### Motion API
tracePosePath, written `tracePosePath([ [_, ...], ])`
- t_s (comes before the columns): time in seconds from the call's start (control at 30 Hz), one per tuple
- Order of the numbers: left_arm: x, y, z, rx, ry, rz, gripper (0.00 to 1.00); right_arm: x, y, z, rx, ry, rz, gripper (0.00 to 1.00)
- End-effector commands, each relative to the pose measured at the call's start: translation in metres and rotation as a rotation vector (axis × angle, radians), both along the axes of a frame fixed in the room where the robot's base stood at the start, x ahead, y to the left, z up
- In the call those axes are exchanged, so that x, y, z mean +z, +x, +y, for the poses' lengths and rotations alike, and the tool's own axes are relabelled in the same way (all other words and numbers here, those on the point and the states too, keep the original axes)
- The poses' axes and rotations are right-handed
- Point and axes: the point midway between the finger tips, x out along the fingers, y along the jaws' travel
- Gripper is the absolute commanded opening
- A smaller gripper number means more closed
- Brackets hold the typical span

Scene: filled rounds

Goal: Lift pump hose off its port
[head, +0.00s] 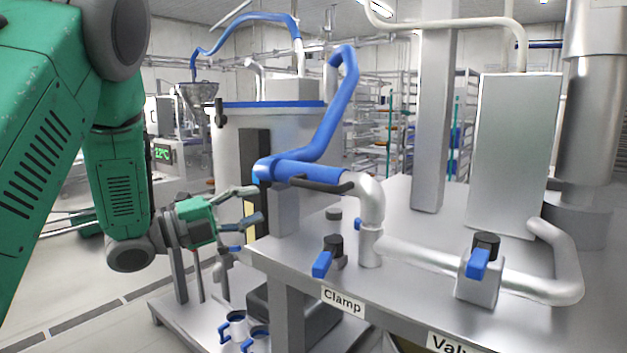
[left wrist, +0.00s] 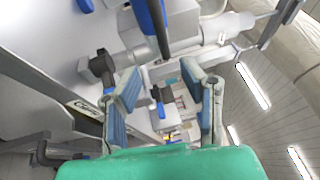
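The blue pump hose (head: 325,125) comes down from an upper bend and turns right into a steel elbow (head: 365,195). A black bar (head: 318,186) runs along the hose's lower straight part. The elbow sits upright on a steel port fitting (head: 370,246) on the table; I see no gap between them. My left gripper (head: 258,206) is open and empty, left of the table edge and below the hose's left bend, apart from it. Its two spread fingers also show in the left wrist view (left wrist: 168,97), with nothing held. My right gripper is not in view.
A blue-levered clamp (head: 325,262) stands near the table's front edge, above the "Clamp" label (head: 343,301). A steel tank (head: 228,150) stands behind.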

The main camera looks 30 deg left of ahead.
Motion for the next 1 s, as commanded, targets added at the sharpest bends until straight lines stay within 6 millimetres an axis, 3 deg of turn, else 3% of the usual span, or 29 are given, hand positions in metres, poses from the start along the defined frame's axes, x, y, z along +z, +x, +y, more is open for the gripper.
tracePosePath([
  [0.17,0.006,0.018,-0.010,-0.007,0.007,-0.010,0.36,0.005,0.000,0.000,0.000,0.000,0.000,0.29],
  [0.63,0.019,0.100,-0.054,-0.004,0.006,-0.009,0.36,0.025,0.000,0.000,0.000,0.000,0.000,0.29],
  [0.8,0.020,0.114,-0.059,-0.002,0.003,-0.007,0.36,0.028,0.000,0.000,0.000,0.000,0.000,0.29],
  [1.0,0.020,0.118,-0.061,-0.001,0.003,-0.006,0.36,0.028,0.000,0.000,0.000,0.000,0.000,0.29],
])
